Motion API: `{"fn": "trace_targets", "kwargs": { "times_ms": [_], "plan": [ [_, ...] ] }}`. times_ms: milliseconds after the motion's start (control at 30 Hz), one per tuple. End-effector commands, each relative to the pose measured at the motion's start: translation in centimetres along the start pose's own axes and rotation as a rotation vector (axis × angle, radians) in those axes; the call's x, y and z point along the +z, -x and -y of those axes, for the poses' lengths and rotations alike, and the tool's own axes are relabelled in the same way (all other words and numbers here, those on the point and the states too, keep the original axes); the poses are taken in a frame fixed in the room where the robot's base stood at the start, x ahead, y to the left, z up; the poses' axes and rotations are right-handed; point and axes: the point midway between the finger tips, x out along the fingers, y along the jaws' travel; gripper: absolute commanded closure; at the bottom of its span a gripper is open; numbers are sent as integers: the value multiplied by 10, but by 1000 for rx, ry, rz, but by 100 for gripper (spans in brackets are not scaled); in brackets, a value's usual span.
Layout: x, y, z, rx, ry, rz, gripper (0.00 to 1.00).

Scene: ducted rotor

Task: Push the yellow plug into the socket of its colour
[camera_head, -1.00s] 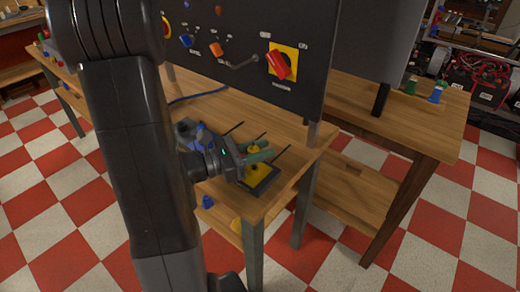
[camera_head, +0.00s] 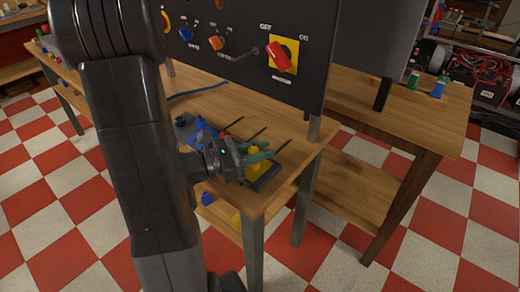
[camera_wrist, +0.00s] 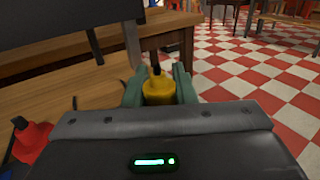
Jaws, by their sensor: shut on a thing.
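My gripper (camera_head: 258,152) is over the front right part of the workbench, with its green fingers shut around the yellow plug (camera_head: 255,160). In the wrist view the yellow plug (camera_wrist: 158,90) stands between the two fingers, its dark tip upward. Just below the gripper is a black block (camera_head: 266,179) at the bench edge, with yellow on top. The plug and that yellow part overlap in the head view, so I cannot tell whether the plug is inside a socket or just above it.
A blue plug (camera_head: 201,127) and a red part (camera_head: 224,134) are left of my gripper; a red plug (camera_wrist: 32,140) shows in the wrist view. Thin dark rods rise nearby. The dark switch panel (camera_head: 240,40) stands behind. A second wooden table (camera_head: 415,135) is to the right.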

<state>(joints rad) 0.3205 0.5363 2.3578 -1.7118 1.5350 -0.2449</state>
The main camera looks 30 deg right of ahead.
Motion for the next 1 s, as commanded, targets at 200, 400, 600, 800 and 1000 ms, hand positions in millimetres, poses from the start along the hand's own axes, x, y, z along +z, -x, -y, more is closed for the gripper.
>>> {"fn": "trace_targets", "kwargs": {
  "times_ms": [200, 400, 600, 800, 1000],
  "plan": [
    [-2, 0, 0, 0, 0, 0, 51],
    [-2, 0, 0, 0, 0, 0, 51],
    [-2, 4, -1, 3, 0, 0, 51],
    [-2, 20, -2, 6, 0, 0, 51],
    [-2, 42, -2, 7, 0, 0, 51]
  ]
}}
